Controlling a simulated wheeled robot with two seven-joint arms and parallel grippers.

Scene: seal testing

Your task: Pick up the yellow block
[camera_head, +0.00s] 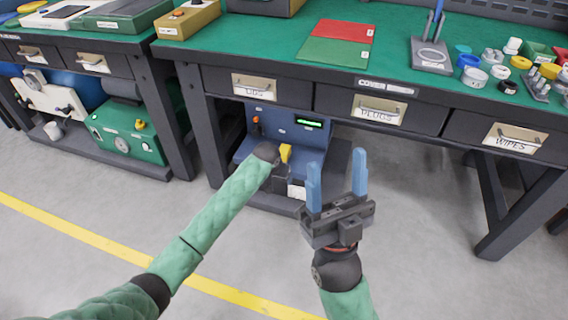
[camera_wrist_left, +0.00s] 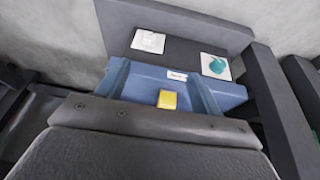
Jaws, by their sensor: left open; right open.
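The yellow block (camera_head: 285,153) shows at the blue test unit (camera_head: 290,132) under the workbench, just beyond my left wrist. In the left wrist view the yellow block (camera_wrist_left: 167,100) sits against a blue surface, between the two blue fingers of my left gripper (camera_wrist_left: 160,76). That gripper is open, with a gap on either side of the block; I cannot tell how far its fingers reach past it. In the head view my left gripper is mostly hidden behind its wrist. My right gripper (camera_head: 336,168) is open and empty, fingers pointing up, in front of the bench.
The workbench (camera_head: 270,45) with labelled drawers (camera_head: 380,111) overhangs the unit. Table legs stand on both sides. Caps and small parts crowd the bench's right end. A second bench (camera_head: 75,45) with a green case (camera_head: 125,135) below stands left. The grey floor in front is clear.

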